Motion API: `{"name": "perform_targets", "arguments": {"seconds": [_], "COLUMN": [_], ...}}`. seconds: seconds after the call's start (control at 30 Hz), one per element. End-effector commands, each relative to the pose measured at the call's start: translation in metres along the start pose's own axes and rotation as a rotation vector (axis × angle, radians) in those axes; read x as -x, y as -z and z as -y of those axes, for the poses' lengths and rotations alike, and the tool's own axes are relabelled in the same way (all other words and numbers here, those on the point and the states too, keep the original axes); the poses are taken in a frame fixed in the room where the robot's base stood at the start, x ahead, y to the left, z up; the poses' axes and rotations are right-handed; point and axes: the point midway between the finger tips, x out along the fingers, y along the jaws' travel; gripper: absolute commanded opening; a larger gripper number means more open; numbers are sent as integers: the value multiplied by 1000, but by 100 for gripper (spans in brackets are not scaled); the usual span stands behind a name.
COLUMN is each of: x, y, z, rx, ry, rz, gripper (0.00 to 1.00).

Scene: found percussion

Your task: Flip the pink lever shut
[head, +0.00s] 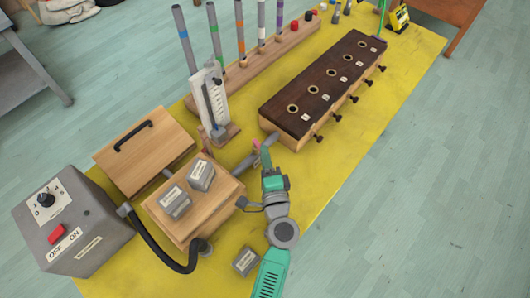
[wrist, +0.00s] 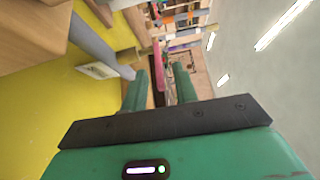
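The pink lever (head: 256,144) is small and sits on the grey pipe between the wooden box and the dark-topped wooden chest. In the wrist view the pink lever (wrist: 157,60) stands as a narrow upright strip, seen between the fingertips and nearer the left finger. My gripper (head: 265,155) is right at the lever in the head view, partly covering the pipe. In the wrist view the two green fingers of my gripper (wrist: 160,78) are apart with a gap between them. I cannot tell whether a finger touches the lever.
The dark-topped chest (head: 326,78) with black knobs stands behind my gripper. The wooden box (head: 195,226) with grey weights is at left, near a grey control box (head: 70,228). A loose grey block (head: 245,261) lies in front. The yellow mat (head: 345,165) is clear at right.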

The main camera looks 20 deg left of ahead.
Motion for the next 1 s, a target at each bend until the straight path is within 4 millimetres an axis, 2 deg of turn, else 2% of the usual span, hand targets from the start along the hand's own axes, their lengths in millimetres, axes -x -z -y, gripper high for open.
{"name": "perform_targets", "arguments": {"seconds": [0.03, 0.17, 0.43, 0.6, 0.8, 1.0], "x": [-8, -19, -22, -21, -22, -26], "y": [0, 0, 0, 0, 2, 10], "z": [-1, -1, 0, 0, -2, -5], "rx": [0, 0, 1, 1, 2, 3], "ry": [1, 0, 0, 0, 1, 4], "rz": [0, -1, -1, -1, 12, 162], "gripper": [29, 29, 29, 0, 0, 0]}}
